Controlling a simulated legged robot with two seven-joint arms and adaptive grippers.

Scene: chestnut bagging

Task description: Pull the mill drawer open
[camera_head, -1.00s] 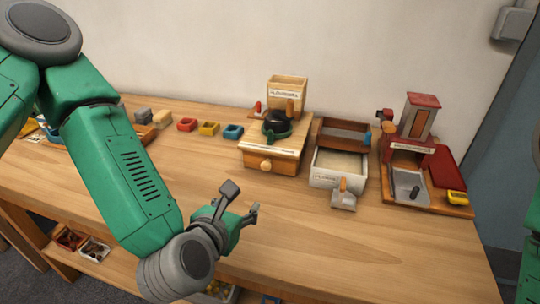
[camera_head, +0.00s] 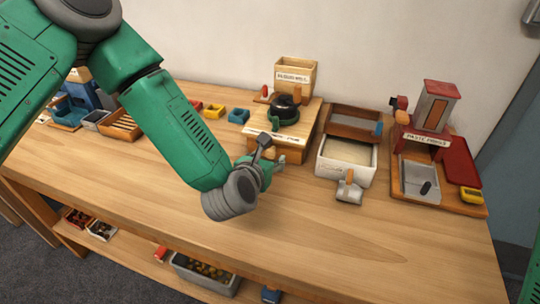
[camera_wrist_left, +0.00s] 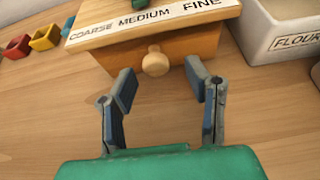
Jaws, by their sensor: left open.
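The wooden mill (camera_head: 295,115) stands on the table with a cream hopper box on top and a dark green part below it. Its drawer front (camera_wrist_left: 185,45) shows in the left wrist view under a strip reading coarse, medium, fine. A round wooden knob (camera_wrist_left: 155,64) sticks out of the front, and the drawer looks shut. My left gripper (camera_wrist_left: 165,95) is open, its two fingers pointing at the drawer with the knob beyond and between the tips, not touching. In the head view my left gripper (camera_head: 272,150) hides most of the drawer front. My right gripper is not in view.
A white flour bin (camera_head: 345,165) with a scoop (camera_head: 349,190) stands right of the mill. The paste press (camera_head: 425,140) is farther right. Small coloured trays (camera_head: 238,116) lie left of the mill. The table front (camera_head: 310,235) is clear.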

